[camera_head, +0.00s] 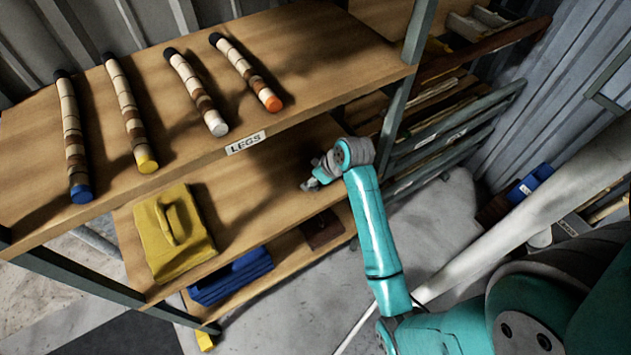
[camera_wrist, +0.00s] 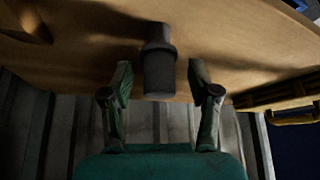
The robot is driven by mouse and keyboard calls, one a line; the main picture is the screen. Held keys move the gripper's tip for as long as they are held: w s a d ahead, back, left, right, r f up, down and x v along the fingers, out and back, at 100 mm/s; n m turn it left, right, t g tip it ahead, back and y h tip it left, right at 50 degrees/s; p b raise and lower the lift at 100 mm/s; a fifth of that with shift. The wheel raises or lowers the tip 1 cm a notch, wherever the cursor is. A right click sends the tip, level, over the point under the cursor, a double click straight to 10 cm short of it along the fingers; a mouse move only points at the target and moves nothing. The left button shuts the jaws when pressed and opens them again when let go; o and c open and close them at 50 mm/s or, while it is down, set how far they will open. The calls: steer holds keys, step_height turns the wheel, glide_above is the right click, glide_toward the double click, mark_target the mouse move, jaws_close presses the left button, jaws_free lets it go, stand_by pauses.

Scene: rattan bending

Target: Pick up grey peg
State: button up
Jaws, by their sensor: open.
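A dark grey peg (camera_wrist: 159,72) shows in the wrist view, a short cylinder with a thicker collar, against the wooden shelf. My gripper (camera_wrist: 160,80) is open, with one finger on each side of the peg and a visible gap to each. The peg is not held. In the head view my gripper (camera_head: 316,178) is at the middle shelf (camera_head: 245,205), below the upper shelf's front edge. There I cannot tell the peg apart from the gripper's grey parts.
Several banded legs with coloured ends, such as the orange-tipped leg (camera_head: 246,73), lie on the upper shelf above a LEGS label (camera_head: 245,143). A yellow case (camera_head: 173,235) lies on the middle shelf, left of my gripper. A blue case (camera_head: 231,277) is lower. A post (camera_head: 393,125) stands right.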

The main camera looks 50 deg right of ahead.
steer(key=shift+w+f, duration=0.3)
steer(key=shift+f, duration=0.25)
steer(key=c, duration=1)
steer(key=shift+c, duration=0.2)
